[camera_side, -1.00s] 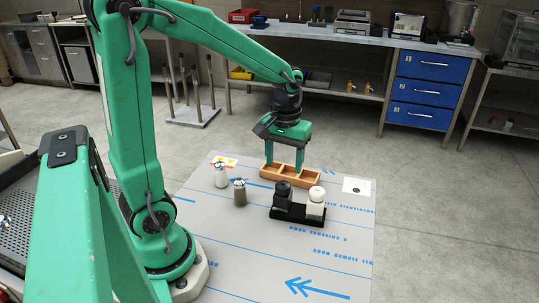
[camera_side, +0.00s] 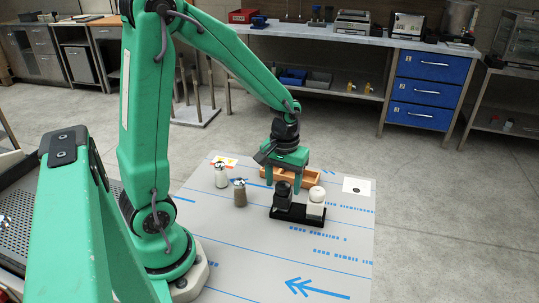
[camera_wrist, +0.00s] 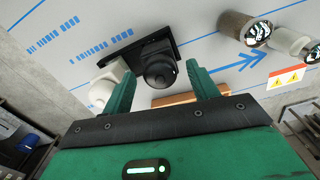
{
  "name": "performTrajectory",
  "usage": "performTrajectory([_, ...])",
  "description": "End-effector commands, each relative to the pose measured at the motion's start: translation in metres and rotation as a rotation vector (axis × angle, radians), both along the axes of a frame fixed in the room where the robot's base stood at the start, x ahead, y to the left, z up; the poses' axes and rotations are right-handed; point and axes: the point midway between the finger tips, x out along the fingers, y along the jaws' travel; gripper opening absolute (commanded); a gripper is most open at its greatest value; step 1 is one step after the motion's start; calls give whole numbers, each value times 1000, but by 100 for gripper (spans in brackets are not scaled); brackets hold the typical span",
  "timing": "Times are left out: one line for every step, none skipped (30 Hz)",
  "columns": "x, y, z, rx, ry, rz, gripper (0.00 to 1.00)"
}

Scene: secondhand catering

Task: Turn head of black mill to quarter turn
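The black mill (camera_side: 282,195) stands upright at the left end of a black holder (camera_side: 298,215). A white mill (camera_side: 316,203) stands to its right in the same holder. My gripper (camera_side: 283,182) is open and empty, close to the head of the black mill in the side view. In the wrist view the black mill (camera_wrist: 159,72) shows between the two spread green fingers of my gripper (camera_wrist: 160,76), with gaps on both sides. Whether the fingertips reach down to the head's level is hard to tell. The white mill (camera_wrist: 104,88) is outside the left finger.
A wooden compartment box (camera_side: 311,177) lies just behind the holder. Two metal-topped shakers, one white (camera_side: 221,178) and one brown (camera_side: 240,194), stand to the left. The front of the grey board (camera_side: 270,262) is clear.

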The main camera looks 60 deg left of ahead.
Motion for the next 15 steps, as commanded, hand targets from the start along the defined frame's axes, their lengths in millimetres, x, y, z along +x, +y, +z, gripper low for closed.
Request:
performTrajectory([0,0,0,0,0,0,51])
performTrajectory([0,0,0,0,0,0,46])
performTrajectory([0,0,0,0,0,0,38])
performTrajectory([0,0,0,0,0,0,32])
performTrajectory([0,0,0,0,0,0,26])
performTrajectory([0,0,0,0,0,0,18])
performTrajectory([0,0,0,0,0,0,14])
performTrajectory([0,0,0,0,0,0,14])
performTrajectory([0,0,0,0,0,-1,14])
performTrajectory([0,0,0,0,0,-4,14])
performTrajectory([0,0,0,0,0,-9,14])
performTrajectory([0,0,0,0,0,-19,14])
performTrajectory([0,0,0,0,0,-27,14])
performTrajectory([0,0,0,1,-1,-37,14])
performTrajectory([0,0,0,1,-1,-49,14])
